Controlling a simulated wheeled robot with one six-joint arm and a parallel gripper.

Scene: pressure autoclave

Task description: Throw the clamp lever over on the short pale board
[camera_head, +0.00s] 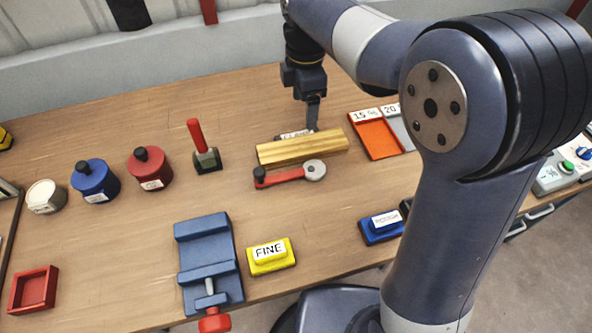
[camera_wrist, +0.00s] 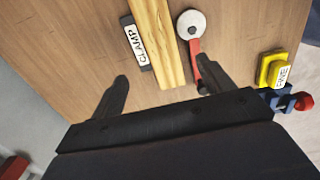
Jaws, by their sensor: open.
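The pale wooden board (camera_head: 302,147) lies on the table, with a label reading CLAMP (camera_wrist: 137,44) at its far long edge. The red clamp lever (camera_head: 286,175) lies flat along the board's near side, with a grey round disc at its right end and a black knob at its left. In the wrist view the lever (camera_wrist: 195,48) is beside the board (camera_wrist: 158,40), its knob end partly hidden by a finger. My gripper (camera_head: 313,122) points down over the board's far side; the wrist view shows it open (camera_wrist: 160,72), with nothing held between the fingers.
An upright red-handled device (camera_head: 207,158) and red (camera_head: 150,170) and blue (camera_head: 95,182) pots stand left. A blue vise (camera_head: 205,250) and a yellow FINE block (camera_head: 270,256) are nearer. Orange (camera_head: 374,137) and grey trays lie right. Table between is clear.

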